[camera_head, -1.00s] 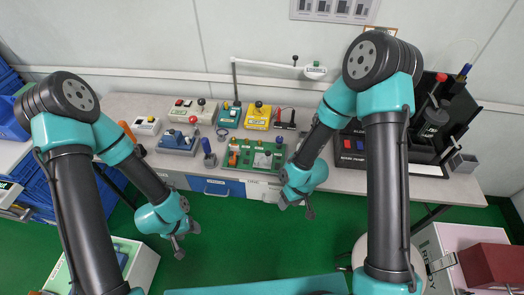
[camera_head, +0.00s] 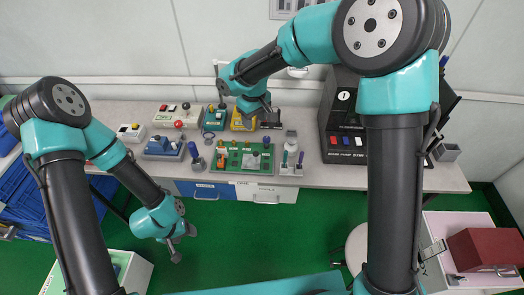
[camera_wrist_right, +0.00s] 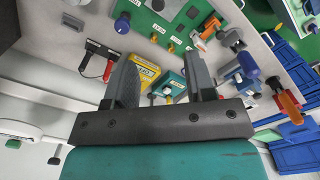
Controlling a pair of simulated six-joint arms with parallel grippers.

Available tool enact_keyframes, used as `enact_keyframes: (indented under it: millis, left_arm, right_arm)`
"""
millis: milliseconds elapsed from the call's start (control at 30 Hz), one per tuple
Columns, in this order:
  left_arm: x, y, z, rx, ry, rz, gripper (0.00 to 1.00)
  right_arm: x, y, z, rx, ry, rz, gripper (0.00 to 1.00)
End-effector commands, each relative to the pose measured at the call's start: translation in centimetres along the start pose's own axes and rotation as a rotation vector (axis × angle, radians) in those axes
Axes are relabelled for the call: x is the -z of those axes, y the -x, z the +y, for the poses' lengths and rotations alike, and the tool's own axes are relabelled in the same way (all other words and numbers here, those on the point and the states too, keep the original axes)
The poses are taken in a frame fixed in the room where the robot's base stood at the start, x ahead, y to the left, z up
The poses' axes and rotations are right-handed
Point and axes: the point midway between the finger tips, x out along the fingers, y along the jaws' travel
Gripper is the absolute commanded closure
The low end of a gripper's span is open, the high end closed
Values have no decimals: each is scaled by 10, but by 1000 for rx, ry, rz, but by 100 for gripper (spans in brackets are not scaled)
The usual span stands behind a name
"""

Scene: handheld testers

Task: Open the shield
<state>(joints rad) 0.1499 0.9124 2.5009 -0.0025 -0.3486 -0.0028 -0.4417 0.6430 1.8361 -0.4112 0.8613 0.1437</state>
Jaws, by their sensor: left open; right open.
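No part is clearly recognisable as the shield; small covers on the testers are hard to make out. My right gripper (camera_head: 260,108) hangs over the yellow tester box (camera_head: 236,125) at the back of the table and partly hides it. In the right wrist view its two fingers (camera_wrist_right: 160,70) are apart, with the yellow box (camera_wrist_right: 146,77) seen beyond the gap and nothing held. A teal tester (camera_wrist_right: 172,84) lies beside that box. The green panel (camera_head: 233,170) with several knobs stands nearer the table's front. My left gripper (camera_head: 177,247) is open and empty, low in front of the table.
A white box with a red button (camera_head: 176,111) and a blue-grey box (camera_head: 160,146) stand left of the green panel. A grey unit (camera_head: 290,168) stands to its right. A large black cabinet (camera_head: 345,120) fills the table's right. Bare tabletop (camera_head: 115,108) shows at the back left.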

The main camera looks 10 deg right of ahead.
Motion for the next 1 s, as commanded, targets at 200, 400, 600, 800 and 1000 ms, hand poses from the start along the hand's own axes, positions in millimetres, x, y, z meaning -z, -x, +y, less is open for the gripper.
enact_keyframes:
  millis: [200, 400, 600, 800, 1000]
  left_arm:
    - [0, 0, 0, 0, 0, 0, 39]
    - [0, 0, 0, 0, 0, 0, 39]
    - [0, 0, 0, 0, 0, 0, 39]
    - [0, 0, 0, 0, 0, 0, 39]
    - [0, 0, 0, 0, 0, 0, 39]
  right_arm:
    - [2, 9, 2, -8, -12, -1, 50]
    - [2, 8, 2, -8, -11, -1, 50]
    - [2, -5, 2, -7, -12, -3, 50]
    - [1, -34, 2, -7, -11, -4, 50]
    - [1, -68, 2, -6, -11, -4, 50]
